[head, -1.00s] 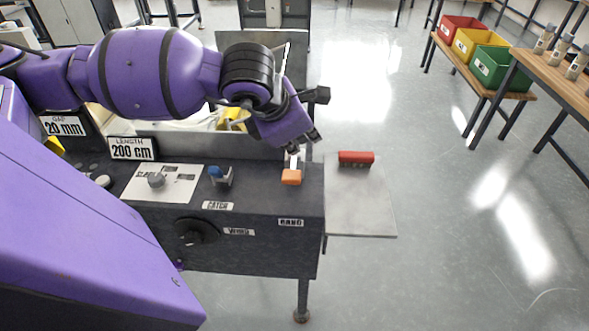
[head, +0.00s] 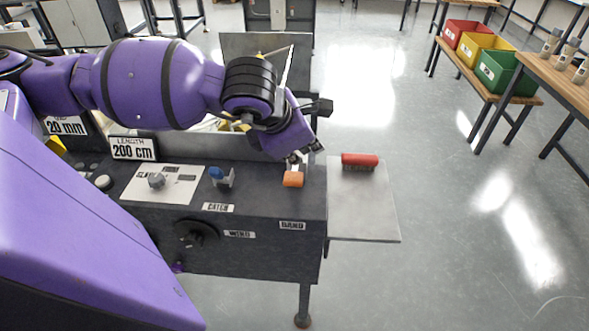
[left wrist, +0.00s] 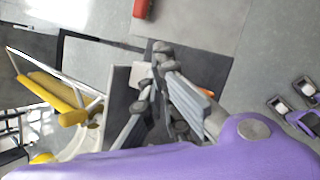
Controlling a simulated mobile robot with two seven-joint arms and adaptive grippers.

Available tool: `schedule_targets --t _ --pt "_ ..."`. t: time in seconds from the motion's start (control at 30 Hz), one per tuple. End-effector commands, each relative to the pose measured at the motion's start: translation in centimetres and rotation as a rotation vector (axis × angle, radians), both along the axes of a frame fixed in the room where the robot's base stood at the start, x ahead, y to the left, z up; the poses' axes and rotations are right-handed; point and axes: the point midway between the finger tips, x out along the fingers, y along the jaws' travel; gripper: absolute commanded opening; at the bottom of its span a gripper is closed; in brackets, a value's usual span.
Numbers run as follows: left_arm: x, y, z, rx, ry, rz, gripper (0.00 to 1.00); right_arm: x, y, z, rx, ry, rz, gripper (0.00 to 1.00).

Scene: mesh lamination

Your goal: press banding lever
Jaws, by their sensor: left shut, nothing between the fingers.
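The banding lever, with an orange grip (head: 293,179), stands at the right end of the dark machine top (head: 258,185), above the BAND label (head: 292,225). My left gripper (head: 305,156) is just above and behind the orange grip, pointing down, with a small gap seeming to lie between them. Its fingers are shut and empty. In the left wrist view, the shut fingers (left wrist: 158,65) fill the middle, and a bit of orange (left wrist: 208,92) shows beside and partly behind them. The lever's shaft is mostly hidden by the gripper. My right gripper is not seen.
A blue-topped lever (head: 218,174) and a grey knob (head: 156,181) stand left on the machine top. Crates stand on a far bench; the floor between is clear.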

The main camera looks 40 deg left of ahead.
Motion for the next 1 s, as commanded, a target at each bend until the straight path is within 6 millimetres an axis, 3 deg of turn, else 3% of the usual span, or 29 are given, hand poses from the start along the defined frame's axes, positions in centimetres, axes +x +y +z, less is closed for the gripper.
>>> schedule_targets --t 0.7,1.0 --pt "0.0 0.0 -0.1 0.000 0.000 0.000 0.00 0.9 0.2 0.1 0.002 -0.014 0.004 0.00" --pt "-0.2 -0.1 -1.0 0.001 0.002 -0.001 0.00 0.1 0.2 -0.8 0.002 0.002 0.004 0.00"
